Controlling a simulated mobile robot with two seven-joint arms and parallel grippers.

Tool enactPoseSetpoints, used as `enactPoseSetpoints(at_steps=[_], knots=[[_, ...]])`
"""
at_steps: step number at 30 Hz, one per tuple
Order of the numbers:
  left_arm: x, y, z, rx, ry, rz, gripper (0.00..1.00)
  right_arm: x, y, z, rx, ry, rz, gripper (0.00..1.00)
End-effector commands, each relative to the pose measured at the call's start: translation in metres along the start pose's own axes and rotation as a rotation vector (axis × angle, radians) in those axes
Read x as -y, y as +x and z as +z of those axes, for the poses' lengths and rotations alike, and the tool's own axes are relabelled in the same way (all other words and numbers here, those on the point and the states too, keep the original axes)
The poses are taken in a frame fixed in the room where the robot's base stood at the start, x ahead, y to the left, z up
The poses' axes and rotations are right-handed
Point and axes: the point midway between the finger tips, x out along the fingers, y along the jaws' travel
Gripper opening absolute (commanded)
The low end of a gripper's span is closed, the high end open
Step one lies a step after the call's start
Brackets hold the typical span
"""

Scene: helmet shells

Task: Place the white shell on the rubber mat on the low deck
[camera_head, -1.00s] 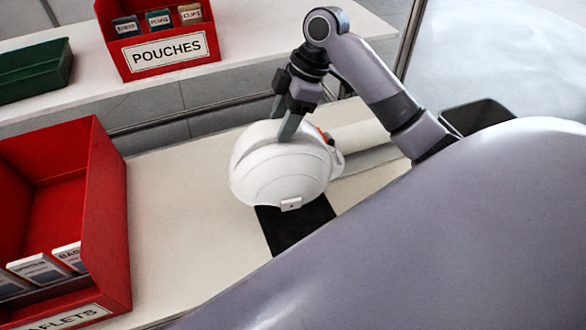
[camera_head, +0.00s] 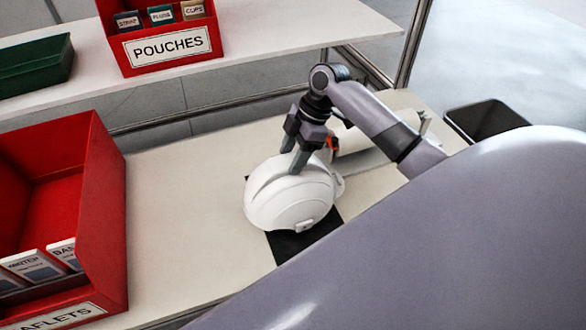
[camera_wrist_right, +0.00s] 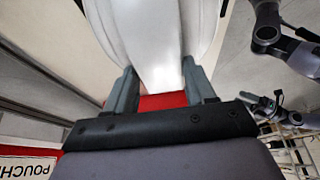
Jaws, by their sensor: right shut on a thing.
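The white shell (camera_head: 290,196) is a helmet shell, dome up, over the black rubber mat (camera_head: 305,238) on the low deck (camera_head: 185,205). It covers most of the mat; dark mat shows along its front and right and a sliver at its back left. My right gripper (camera_head: 295,165) is above the shell, shut on its top ridge. In the right wrist view the shell (camera_wrist_right: 160,45) lies between the two fingers (camera_wrist_right: 160,90). I cannot tell whether the shell touches the mat.
A red leaflets bin (camera_head: 105,220) stands left on the deck. A red pouches bin (camera_head: 165,45) and a green box (camera_head: 35,65) are on the higher shelf behind. A white roll-like object (camera_head: 365,137) lies behind the shell. A dark open bin (camera_head: 485,120) is at right.

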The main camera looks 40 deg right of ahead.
Motion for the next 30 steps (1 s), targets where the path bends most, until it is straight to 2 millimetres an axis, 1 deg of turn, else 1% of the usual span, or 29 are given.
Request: enactPoseSetpoints(at_steps=[5,12,13,23,24,25,26,30], knots=[[0.000,0.001,0.001,-0.001,-0.001,0.001,0.68,-0.001,0.010,0.004,-0.003,0.000,0.002,0.00],[0.000,0.004,0.004,0.002,-0.002,0.002,0.68,0.000,0.042,0.017,-0.003,0.001,0.001,0.00],[0.000,0.004,0.004,0.002,-0.002,0.002,0.68,0.000,0.044,0.018,-0.003,0.001,0.001,0.00],[0.000,0.004,0.002,0.001,-0.002,0.002,0.68,-0.001,0.046,0.019,-0.001,-0.001,0.003,0.00],[0.000,0.004,0.002,0.001,-0.002,0.002,0.68,0.000,0.046,0.019,0.000,0.000,0.001,0.64],[0.000,0.004,0.002,0.000,-0.002,0.002,0.68,0.000,0.046,0.019,0.000,0.000,0.001,0.74],[0.000,0.004,0.002,0.000,-0.002,0.002,0.68,0.000,0.046,0.019,0.000,0.000,0.001,0.80],[0.000,0.004,0.002,0.000,-0.002,0.002,0.68,0.000,0.046,0.019,0.000,0.000,0.001,0.80]])
